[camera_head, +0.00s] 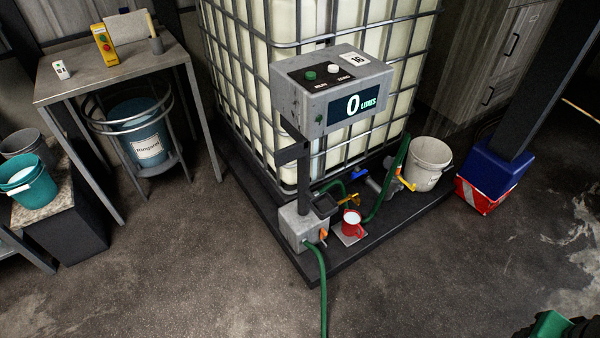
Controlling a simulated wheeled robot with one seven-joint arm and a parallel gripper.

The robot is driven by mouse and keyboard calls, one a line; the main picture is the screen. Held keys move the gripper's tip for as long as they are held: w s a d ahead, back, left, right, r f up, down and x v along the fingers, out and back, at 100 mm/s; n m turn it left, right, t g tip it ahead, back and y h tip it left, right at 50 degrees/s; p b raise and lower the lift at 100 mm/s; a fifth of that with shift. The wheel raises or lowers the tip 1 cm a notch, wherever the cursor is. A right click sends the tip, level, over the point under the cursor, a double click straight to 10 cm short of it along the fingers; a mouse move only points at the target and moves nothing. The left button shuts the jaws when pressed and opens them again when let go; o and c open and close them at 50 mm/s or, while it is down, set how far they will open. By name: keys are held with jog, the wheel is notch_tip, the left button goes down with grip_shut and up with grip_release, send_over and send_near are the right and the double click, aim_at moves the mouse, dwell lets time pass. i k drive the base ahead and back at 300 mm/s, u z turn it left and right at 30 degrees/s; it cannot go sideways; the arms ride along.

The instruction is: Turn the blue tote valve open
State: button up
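The tote is a large white container (290,22) in a grey metal cage, standing on a dark platform. The blue valve handle (355,172) sits low at the tote's front, on grey pipework (384,184) beside a green hose. It is small in the picture, and I cannot tell how far it is turned. A black and green part (552,325) enters at the bottom right corner and may be my gripper or arm. It is cut off by the picture edge, well apart from the valve, and its fingers cannot be made out.
A grey display box (345,92) reading 0 litres stands on a post before the tote. A blue-and-red block (490,178) surrounds a post. Floor in front is mostly clear, except a green hose (323,290).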

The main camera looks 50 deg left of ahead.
aim_at(354, 175)
jog(key=u, duration=0.2)
jog(key=i, duration=2.45)
jog(key=u, duration=2.4)
jog(key=i, duration=0.5)
jog(key=u, duration=0.05)
